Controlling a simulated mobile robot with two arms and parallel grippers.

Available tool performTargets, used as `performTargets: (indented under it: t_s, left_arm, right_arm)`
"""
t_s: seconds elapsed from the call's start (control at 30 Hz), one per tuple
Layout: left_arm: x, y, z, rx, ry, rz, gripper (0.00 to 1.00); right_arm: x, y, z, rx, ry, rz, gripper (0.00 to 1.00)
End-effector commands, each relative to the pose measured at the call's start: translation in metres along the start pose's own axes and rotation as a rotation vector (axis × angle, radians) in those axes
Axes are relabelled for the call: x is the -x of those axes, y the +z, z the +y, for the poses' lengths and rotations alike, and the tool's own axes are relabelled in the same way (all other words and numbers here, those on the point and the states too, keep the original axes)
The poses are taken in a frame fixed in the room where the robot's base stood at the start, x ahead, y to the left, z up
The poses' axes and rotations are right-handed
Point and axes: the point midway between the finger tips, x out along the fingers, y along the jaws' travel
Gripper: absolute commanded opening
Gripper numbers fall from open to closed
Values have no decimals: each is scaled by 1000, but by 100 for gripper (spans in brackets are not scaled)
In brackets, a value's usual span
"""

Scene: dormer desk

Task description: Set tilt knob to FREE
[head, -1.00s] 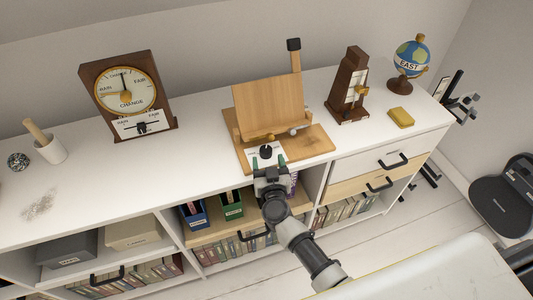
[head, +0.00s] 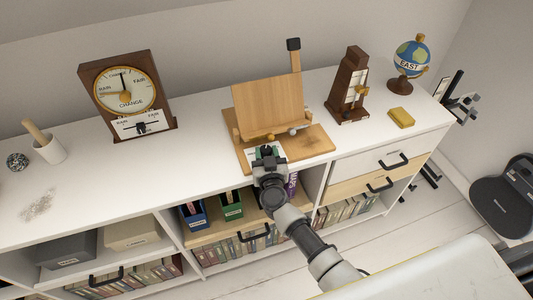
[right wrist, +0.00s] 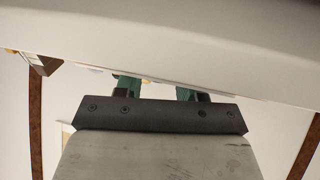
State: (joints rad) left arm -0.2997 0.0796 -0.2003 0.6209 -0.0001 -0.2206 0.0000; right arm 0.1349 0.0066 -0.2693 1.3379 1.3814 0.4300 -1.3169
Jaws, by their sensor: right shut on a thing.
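The wooden tilting stand (head: 268,105) stands on the white cabinet top, with its board leaning back on a wooden base (head: 312,143). My right gripper (head: 266,153) is at the front edge of that base, over the spot of the black tilt knob and its white label. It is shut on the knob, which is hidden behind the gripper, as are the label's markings. In the right wrist view the green fingertips (right wrist: 157,88) stand apart, and what lies between them is hidden. My left gripper is not in view.
A barometer-like dial (head: 125,95) and a white cup (head: 50,148) stand to the left. A dark wooden metronome-like box (head: 349,85), a yellow block (head: 401,117) and a globe (head: 411,57) stand to the right. Cabinet top between dial and stand is clear.

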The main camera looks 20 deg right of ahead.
Motion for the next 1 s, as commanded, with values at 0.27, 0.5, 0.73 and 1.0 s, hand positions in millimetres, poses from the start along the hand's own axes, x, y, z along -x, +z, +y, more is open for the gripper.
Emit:
performTargets:
  t_s: [0.27,0.5,0.73,1.0]
  left_arm:
    - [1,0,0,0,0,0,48]
    - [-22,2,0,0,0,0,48]
    - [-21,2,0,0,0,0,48]
    - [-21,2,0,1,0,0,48]
  right_arm:
    - [-1,1,5,8,-195,6,16]
    - [-2,3,8,4,-368,6,16]
    - [-1,0,7,-1,-396,0,16]
    - [-1,0,7,-1,-394,0,56]
